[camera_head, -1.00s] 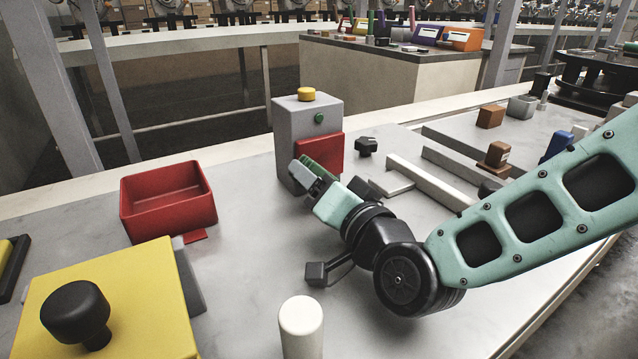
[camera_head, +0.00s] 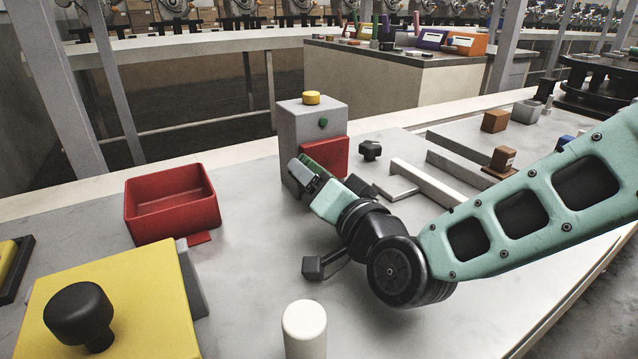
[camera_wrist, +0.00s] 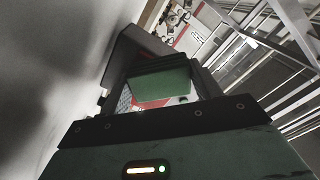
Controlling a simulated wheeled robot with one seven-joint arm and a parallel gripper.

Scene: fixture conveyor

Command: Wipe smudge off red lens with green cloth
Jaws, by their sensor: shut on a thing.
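The red lens (camera_head: 326,157) is a flat red panel on the front of a grey box (camera_head: 305,122) standing on the pale table. My gripper (camera_head: 312,172) is at the lower left of the lens, close in front of the box. It is shut on the green cloth (camera_head: 318,167), which looks like a small green block. In the wrist view the green cloth (camera_wrist: 161,84) sits between the fingers, with part of the red lens (camera_wrist: 155,103) beyond it. I cannot tell whether the cloth touches the lens. No smudge can be made out in the head view.
A red open bin (camera_head: 172,213) stands left of the box. A yellow block with a black knob (camera_head: 78,310) and a white cylinder (camera_head: 304,328) are in front. A black knob (camera_head: 370,150) and grey rails (camera_head: 435,185) lie to the right.

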